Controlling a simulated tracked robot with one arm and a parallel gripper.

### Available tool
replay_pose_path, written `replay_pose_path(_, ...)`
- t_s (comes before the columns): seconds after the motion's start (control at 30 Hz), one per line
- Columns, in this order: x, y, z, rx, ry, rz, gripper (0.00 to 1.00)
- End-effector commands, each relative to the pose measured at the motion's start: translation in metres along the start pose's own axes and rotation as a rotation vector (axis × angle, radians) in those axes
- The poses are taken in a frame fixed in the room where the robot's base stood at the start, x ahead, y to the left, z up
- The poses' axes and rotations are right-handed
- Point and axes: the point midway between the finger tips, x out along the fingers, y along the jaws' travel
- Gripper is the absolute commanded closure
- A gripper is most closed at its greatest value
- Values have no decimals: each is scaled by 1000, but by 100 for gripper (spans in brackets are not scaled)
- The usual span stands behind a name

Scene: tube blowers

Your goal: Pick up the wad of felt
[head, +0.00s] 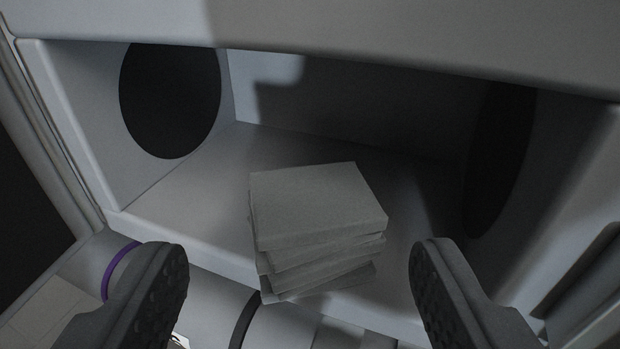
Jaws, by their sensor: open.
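The wad of felt (318,220) is a grey stack of several uneven square layers. It shows in the middle of the head view, at the front of an open grey compartment (200,205). My gripper (300,275) is open, with one dark, studded finger at the lower left and the other at the lower right. The felt shows between the two fingers, with clear gaps on both sides, and neither finger touches it. I cannot tell exactly how far beyond the fingertips it lies.
The compartment has a large dark round opening in its left wall (170,100) and another in its right wall (500,160). A thick grey edge (400,45) runs across above. Below are a pale cylinder with a dark band (243,320) and a purple ring (117,268).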

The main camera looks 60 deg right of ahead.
Motion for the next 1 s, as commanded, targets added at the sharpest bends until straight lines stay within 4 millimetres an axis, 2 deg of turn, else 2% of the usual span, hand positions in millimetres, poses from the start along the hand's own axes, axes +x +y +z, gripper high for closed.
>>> replay_pose_path(0.17,10,-1,0,1,3,-2,37)
replay_pose_path(0.5,52,2,6,0,3,-2,37)
replay_pose_path(0.83,57,2,4,0,2,-3,37)
replay_pose_path(0.93,57,2,4,0,2,-3,65)
replay_pose_path(1.0,57,2,4,0,2,-3,69)
